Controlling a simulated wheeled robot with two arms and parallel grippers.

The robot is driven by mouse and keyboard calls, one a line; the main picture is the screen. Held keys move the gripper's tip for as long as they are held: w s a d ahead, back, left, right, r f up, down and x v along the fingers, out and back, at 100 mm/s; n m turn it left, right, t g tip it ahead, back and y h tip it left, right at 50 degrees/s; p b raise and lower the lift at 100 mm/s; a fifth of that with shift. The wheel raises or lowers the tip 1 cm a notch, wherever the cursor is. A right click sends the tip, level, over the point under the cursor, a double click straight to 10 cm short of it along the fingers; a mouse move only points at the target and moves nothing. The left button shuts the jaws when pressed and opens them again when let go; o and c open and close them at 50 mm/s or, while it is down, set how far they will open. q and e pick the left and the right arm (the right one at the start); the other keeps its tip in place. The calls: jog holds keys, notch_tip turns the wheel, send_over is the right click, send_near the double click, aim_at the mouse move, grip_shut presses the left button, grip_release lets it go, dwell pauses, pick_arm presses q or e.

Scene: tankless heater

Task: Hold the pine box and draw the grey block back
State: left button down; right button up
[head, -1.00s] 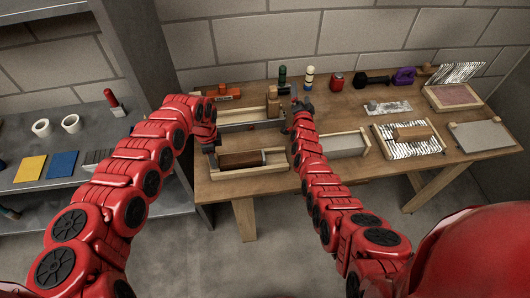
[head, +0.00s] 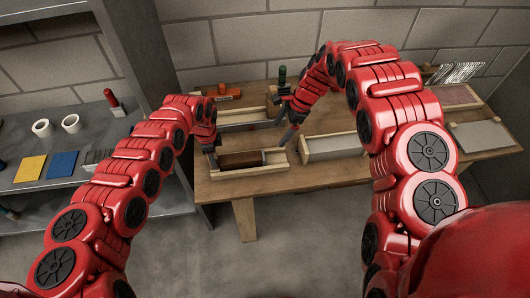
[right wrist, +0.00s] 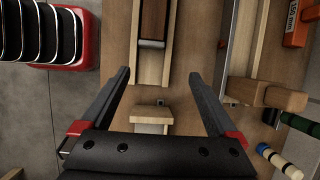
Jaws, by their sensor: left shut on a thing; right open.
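The pine box (head: 240,173) lies on the near left of the table, a long open trough with a brown block (head: 240,160) inside. A narrow grey piece, likely the grey block (right wrist: 152,44), shows at the brown block's end in the right wrist view. My left gripper (head: 211,148) is shut on the box's left end; its fingertips are partly hidden. My right gripper (head: 285,122) is open and empty above the box's right end. In the right wrist view its fingers (right wrist: 160,78) are spread either side of the trough's end, with a pale wooden end piece (right wrist: 152,120) below.
A second wooden trough (head: 240,118) lies behind the box. A pale box with a grey top (head: 335,146) stands to the right.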

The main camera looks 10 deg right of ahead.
aim_at(263, 158)
jog(key=x, duration=0.4)
jog(key=s+x, duration=0.1)
jog(key=x, duration=0.2)
jog(key=a+x, duration=0.1)
jog(key=x, duration=0.3)
jog(key=shift+s+a+f, duration=0.1)
jog(key=shift+s+a, duration=0.1)
jog(key=shift+s, duration=0.05)
grip_shut()
dwell(0.4)
jog(key=shift+d, duration=0.15)
